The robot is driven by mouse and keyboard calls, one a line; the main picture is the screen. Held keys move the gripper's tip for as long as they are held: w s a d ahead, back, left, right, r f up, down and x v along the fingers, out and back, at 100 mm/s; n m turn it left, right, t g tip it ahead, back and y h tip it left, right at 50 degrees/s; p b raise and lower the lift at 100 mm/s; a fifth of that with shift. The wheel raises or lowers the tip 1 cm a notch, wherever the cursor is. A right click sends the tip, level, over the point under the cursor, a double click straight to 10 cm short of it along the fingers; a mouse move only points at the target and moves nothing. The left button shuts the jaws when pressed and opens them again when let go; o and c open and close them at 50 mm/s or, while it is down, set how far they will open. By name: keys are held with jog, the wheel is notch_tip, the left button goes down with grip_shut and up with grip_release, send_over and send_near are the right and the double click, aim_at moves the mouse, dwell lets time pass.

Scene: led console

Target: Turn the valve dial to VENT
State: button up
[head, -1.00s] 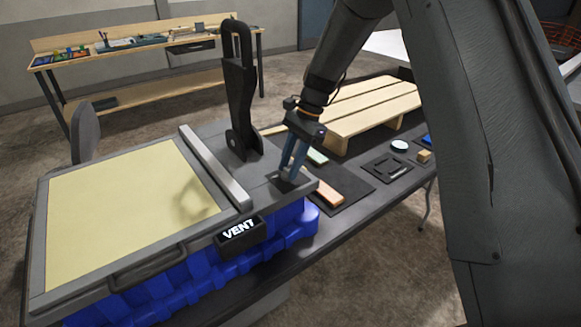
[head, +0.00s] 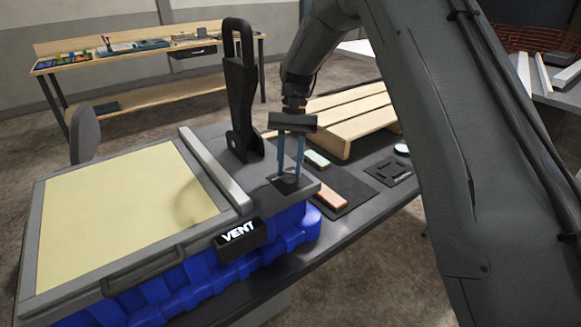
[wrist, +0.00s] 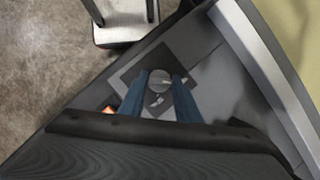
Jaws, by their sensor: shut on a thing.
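The valve dial (wrist: 159,82) is a small round grey knob on a dark square plate at the right corner of the console (head: 178,258). My gripper (head: 288,176) points down at the dial, and its two blue fingers (wrist: 158,92) stand on either side of the knob, shut on it. In the head view the fingers mostly hide the knob. A small display (head: 240,233) on the console's front edge reads VENT in white letters. The dial's own marks are too small to read.
A tall black lever (head: 240,90) stands on the console just left of my gripper. A wooden pallet (head: 350,115) lies behind.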

jog(key=shift+n, duration=0.3)
dwell(0.4)
jog(key=o, duration=1)
jog(key=shift+o, duration=0.2)
jog(key=b+v, duration=0.2)
jog(key=v, duration=0.5)
jog(key=shift+w+r+b, duration=0.25)
jog(key=shift+r+b, duration=0.1)
